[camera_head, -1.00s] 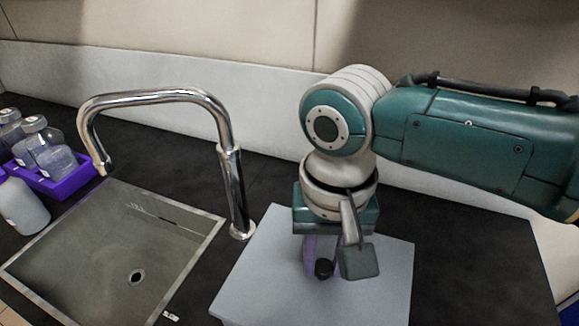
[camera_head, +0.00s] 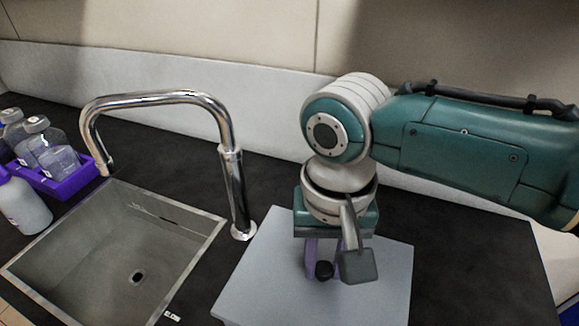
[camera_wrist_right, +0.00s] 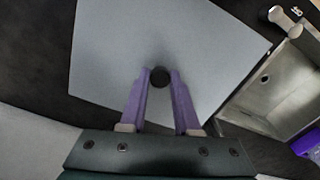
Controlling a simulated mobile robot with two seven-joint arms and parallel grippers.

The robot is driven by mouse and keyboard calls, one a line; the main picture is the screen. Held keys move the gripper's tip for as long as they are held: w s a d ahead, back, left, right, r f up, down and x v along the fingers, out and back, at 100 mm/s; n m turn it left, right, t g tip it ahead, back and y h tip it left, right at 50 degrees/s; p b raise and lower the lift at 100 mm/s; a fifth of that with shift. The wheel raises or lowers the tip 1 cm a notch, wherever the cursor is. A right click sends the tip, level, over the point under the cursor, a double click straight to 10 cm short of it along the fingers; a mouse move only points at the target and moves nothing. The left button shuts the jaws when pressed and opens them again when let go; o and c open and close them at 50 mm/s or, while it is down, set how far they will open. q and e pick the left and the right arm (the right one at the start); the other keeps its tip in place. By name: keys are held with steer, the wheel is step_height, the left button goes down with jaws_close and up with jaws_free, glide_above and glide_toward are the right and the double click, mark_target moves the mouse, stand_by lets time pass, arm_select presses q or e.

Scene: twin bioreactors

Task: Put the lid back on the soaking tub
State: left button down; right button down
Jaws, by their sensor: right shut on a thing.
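The lid (camera_head: 275,275) is a flat light-grey square plate with a small black knob (camera_head: 324,270) in its middle. It lies level, right of the sink in the head view, and also fills much of the right wrist view (camera_wrist_right: 120,50). My right gripper (camera_head: 322,262) points down over the lid, its purple fingers shut on the black knob; the wrist view shows the knob between the fingertips (camera_wrist_right: 160,77). The soaking tub's walls do not show, so I cannot tell whether the lid rests on it. My left gripper is not in view.
A steel sink (camera_head: 105,225) with a tall chrome faucet (camera_head: 233,190) is left of the lid. A purple rack (camera_head: 75,181) with clear bottles and a white bottle (camera_head: 24,204) stand at the far left. Dark counter (camera_head: 475,270) is clear to the right.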

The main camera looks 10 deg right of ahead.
steer(key=shift+f, duration=0.2)
stand_by(0.6)
steer(key=shift+f+p, duration=0.1)
steer(key=shift+p, duration=0.25)
stand_by(0.4)
steer(key=shift+c, duration=0.4)
jaws_free()
stand_by(0.3)
